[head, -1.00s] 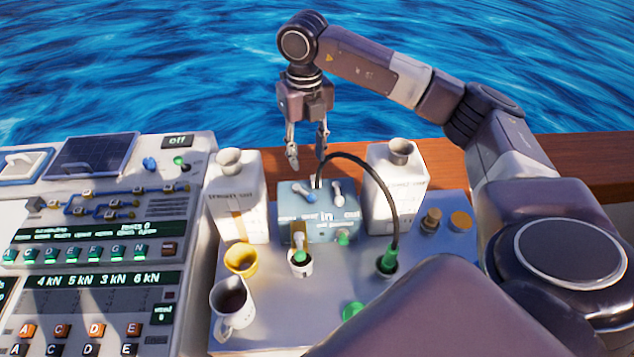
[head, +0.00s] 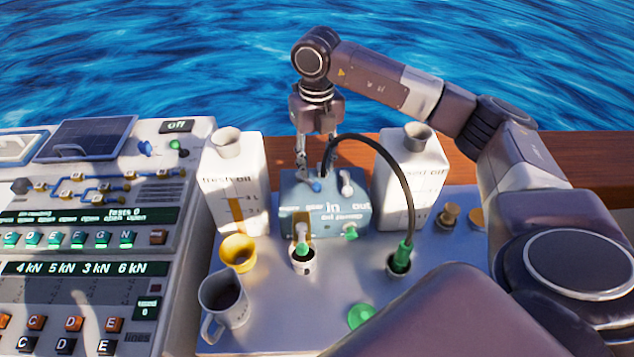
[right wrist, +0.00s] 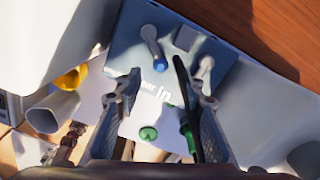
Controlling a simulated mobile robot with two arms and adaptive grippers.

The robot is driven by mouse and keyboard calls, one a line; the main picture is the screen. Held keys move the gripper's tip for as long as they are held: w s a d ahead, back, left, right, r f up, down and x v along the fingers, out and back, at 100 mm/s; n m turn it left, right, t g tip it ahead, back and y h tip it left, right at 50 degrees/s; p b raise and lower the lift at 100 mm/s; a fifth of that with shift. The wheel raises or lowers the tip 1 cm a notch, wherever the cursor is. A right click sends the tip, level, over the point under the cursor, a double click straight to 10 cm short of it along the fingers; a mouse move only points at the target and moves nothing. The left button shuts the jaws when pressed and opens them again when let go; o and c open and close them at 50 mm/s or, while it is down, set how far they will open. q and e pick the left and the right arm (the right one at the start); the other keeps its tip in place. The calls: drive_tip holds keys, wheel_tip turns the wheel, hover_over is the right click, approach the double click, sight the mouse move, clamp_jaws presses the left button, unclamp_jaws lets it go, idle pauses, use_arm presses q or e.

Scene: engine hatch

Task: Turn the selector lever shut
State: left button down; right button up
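A blue pump box (head: 352,216) with "in" and "out" lettering stands between two white jugs. On its top are a lever with a blue tip (head: 316,186) and a plain pale lever (head: 346,182). I cannot tell which is the selector. Both also show in the right wrist view, the blue-tipped one (right wrist: 159,64) ahead of the fingers and the pale one (right wrist: 204,69) near the right finger. My right gripper (head: 314,170) points down just above the box's back part, its fingers apart with no lever gripped. A black hose (right wrist: 181,80) runs between the fingers in the wrist view. My left gripper is out of view.
White jugs (head: 234,175) (head: 411,165) flank the box closely. The black hose arches from the box to a green-collared fitting (head: 401,257). A yellow cup (head: 238,252) and a grey mug (head: 226,303) stand front left. A control panel (head: 90,240) fills the left.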

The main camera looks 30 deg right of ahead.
sight(317, 184)
wheel_tip(317, 184, down, 6)
drive_tip(key=shift+f+p, duration=0.1)
drive_tip(key=shift+p, duration=0.55)
drive_tip(key=shift+c, duration=0.3)
clamp_jaws()
